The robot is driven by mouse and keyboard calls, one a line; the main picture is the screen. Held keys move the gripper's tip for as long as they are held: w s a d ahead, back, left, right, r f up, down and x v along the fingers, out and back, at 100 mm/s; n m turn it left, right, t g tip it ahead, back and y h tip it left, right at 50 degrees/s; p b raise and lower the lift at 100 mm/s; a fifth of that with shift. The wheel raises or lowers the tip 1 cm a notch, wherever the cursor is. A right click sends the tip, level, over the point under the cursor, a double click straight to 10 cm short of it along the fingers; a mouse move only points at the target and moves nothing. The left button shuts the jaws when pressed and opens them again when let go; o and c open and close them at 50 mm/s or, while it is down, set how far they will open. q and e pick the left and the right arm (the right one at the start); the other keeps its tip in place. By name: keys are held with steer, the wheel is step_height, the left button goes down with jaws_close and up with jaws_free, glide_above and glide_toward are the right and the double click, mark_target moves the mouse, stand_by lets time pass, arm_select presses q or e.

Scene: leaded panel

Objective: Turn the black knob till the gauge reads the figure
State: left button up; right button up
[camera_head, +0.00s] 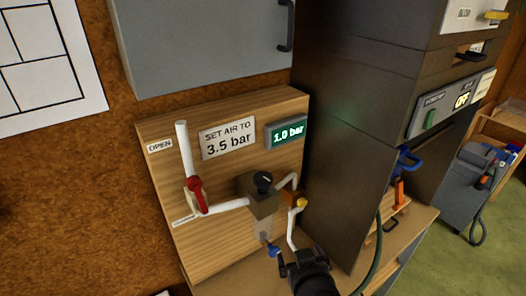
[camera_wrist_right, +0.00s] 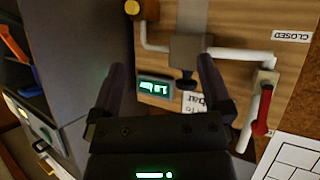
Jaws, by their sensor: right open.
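The black knob (camera_head: 262,180) sits on top of a grey regulator block (camera_head: 262,200) on the wooden panel (camera_head: 165,150). The gauge (camera_head: 286,133) has lit green digits reading 1.0 bar. A sign (camera_head: 228,138) says SET AIR TO 3.5 bar. My right gripper (camera_head: 303,262) is open and empty, below and to the right of the knob. In the right wrist view, which is upside down, the knob (camera_wrist_right: 187,84) and gauge (camera_wrist_right: 157,88) appear beyond and between the open fingers (camera_wrist_right: 162,78), apart from them. My left gripper is in neither view.
A valve with a red lever (camera_head: 196,193) and white pipes (camera_head: 184,145) stands left of the knob, near an OPEN label (camera_head: 160,146). A yellow fitting (camera_head: 300,203) is just right of the block. A dark cabinet (camera_head: 345,140) stands close on the right. A grey cupboard (camera_head: 205,45) hangs above.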

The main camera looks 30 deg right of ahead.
mark_target(267, 185)
steer(key=w+r+t+y, duration=0.1)
steer(key=w+r+t, duration=0.1)
steer(key=w, duration=0.4)
steer(key=w+r+n+t+y, duration=0.1)
steer(key=w+r+t, duration=0.1)
steer(key=w, duration=0.4)
steer(key=w+r+n+t+y, duration=0.1)
steer(key=w+r+t+y, duration=0.1)
steer(key=w, duration=0.4)
steer(key=shift+d+r+t, duration=0.25)
steer(key=shift+r+t, duration=0.15)
steer(key=c, duration=1.2)
steer(key=shift+h, duration=0.4)
